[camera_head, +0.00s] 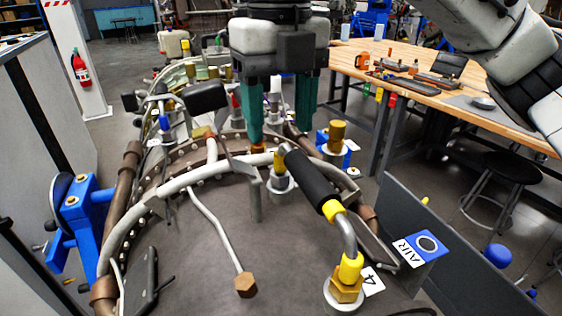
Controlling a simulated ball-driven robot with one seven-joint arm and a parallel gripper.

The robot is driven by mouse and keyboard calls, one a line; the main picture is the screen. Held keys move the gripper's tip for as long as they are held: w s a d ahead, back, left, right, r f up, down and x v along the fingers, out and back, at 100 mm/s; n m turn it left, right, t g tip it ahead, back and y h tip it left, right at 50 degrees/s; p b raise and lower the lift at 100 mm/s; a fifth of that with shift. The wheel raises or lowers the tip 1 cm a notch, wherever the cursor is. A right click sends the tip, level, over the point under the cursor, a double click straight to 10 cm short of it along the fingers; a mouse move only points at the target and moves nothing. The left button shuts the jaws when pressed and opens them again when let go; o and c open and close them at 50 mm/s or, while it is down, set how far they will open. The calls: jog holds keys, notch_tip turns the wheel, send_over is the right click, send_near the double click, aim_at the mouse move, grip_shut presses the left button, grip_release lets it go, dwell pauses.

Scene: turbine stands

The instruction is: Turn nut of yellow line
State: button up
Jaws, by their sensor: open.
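The yellow line (346,236) is a bent grey pipe with a thick black sleeve and yellow bands. Its near end goes through a yellow collar into a brass hex nut (346,291) on a pale round base, beside a label "4". Its far end comes down near a brass fitting (279,163) on a grey base. Whether a fingertip touches anything there is unclear.
A grey bent line (213,229) with a loose-hanging brass nut (246,286) lies left on the turbine casing. A blue "AIR" block (420,249) stands right. Taller brass fittings (337,136) stand behind. A wooden workbench (440,75) with tools is at the back right.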

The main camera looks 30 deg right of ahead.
aim_at(280, 160)
notch_tip(280, 160, down, 7)
dwell(0.3)
jog(key=shift+c, duration=0.2)
jog(key=c, duration=1)
jog(key=shift+r+m+p, duration=0.2)
jog(key=shift+m+p, duration=0.5)
jog(key=shift+p, duration=0.15)
jog(key=shift+f+m+p, duration=0.15)
jog(key=shift+m+p, duration=0.3)
jog(key=shift+m, duration=0.45)
jog(key=o, duration=1)
jog(key=shift+o, duration=0.2)
